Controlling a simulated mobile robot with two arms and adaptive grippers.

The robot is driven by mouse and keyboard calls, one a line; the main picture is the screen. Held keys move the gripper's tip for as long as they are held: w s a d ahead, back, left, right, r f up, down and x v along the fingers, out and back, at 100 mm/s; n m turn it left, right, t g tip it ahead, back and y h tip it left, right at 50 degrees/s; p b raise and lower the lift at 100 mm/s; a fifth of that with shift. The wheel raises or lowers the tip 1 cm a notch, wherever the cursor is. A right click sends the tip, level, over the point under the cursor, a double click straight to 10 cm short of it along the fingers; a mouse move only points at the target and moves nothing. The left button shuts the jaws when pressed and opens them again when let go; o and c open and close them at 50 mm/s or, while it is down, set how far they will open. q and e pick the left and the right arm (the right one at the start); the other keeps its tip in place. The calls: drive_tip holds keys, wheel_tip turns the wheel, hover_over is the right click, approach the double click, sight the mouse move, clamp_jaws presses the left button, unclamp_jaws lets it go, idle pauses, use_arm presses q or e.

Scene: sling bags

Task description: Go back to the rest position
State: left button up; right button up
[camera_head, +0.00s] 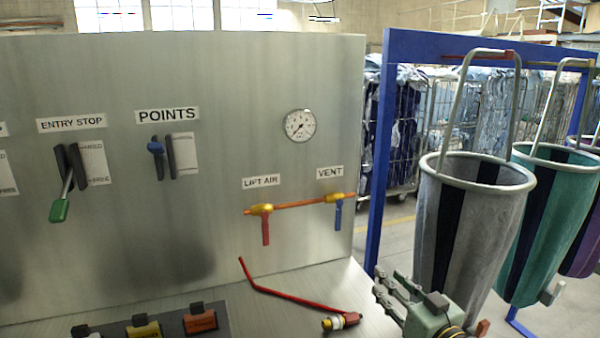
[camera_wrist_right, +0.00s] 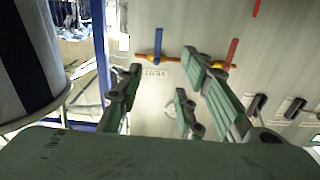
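My right gripper (camera_head: 392,288) is at the lower right of the head view, in front of the panel's right edge and beside the grey bag. In the right wrist view my right gripper (camera_wrist_right: 162,78) has its green fingers spread apart, with nothing between them. Beyond them are the blue vent handle (camera_wrist_right: 158,44) and red lift air handle (camera_wrist_right: 232,50). In the head view the red lift air handle (camera_head: 265,230) and blue vent handle (camera_head: 338,217) both hang down from the orange pipe. My left gripper is not in view.
A grey sling bag (camera_head: 465,230) and a teal one (camera_head: 550,210) hang at right from a blue frame (camera_head: 380,150). A red bent lever with a brass fitting (camera_head: 340,321) sits on the metal ledge. The steel panel (camera_head: 230,90) holds a green-handled lever (camera_head: 60,208) and a gauge (camera_head: 299,125).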

drive_tip(key=s+a+f+g+h, duration=0.2)
drive_tip(key=s+f+g, duration=0.2)
drive_tip(key=s+f, duration=0.65)
drive_tip(key=s+a+f+g+h, duration=0.15)
drive_tip(key=s+f+g, duration=0.35)
drive_tip(key=s+f, duration=0.55)
drive_tip(key=s+d+f+m+g+h, duration=0.1)
drive_tip(key=s+d+f+g, duration=0.1)
drive_tip(key=s, duration=0.6)
drive_tip(key=s+d+f+m+g+h, duration=0.1)
drive_tip(key=s+d+g, duration=0.1)
drive_tip(key=s, duration=0.6)
wheel_tip(320, 180, down, 25)
drive_tip(key=s+g, duration=0.2)
drive_tip(key=s+d+f, duration=0.2)
drive_tip(key=s+f, duration=1.4)
drive_tip(key=s, duration=0.1)
drive_tip(key=shift+d+f+n+g, duration=0.2)
drive_tip(key=shift+f+n+g, duration=0.1)
drive_tip(key=shift+f+g, duration=0.1)
